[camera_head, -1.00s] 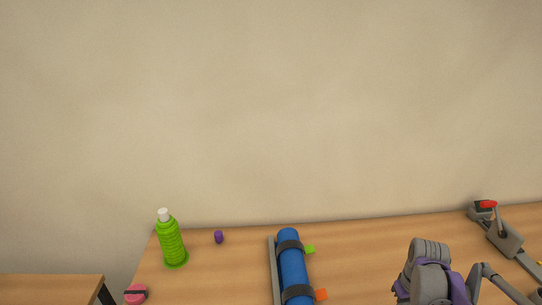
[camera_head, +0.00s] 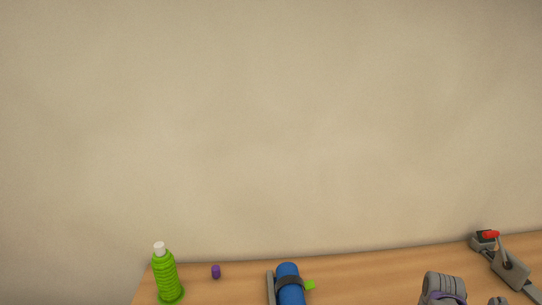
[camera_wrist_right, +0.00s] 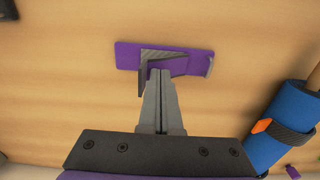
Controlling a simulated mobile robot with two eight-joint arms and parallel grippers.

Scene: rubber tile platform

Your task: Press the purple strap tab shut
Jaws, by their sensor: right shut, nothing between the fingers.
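A blue roll (camera_head: 290,289) lies on the table, cut off by the bottom of the head view, with a dark strap and a green tab (camera_head: 310,285). In the right wrist view the roll (camera_wrist_right: 283,110) is at the right, with a dark strap and an orange tab (camera_wrist_right: 262,125). I cannot make out a purple strap tab for certain. My right gripper (camera_wrist_right: 160,76) is shut and empty, left of the roll in the wrist view. Its tips overlap a flat purple piece with a dark grey bracket (camera_wrist_right: 190,52); I cannot tell whether they touch. My left gripper is out of view.
A green bottle (camera_head: 166,278) and a small purple cylinder (camera_head: 215,272) stand left of the roll. A grey device with a red handle (camera_head: 491,235) is at the back right. A small purple item (camera_wrist_right: 293,172) is at the wrist view's lower right.

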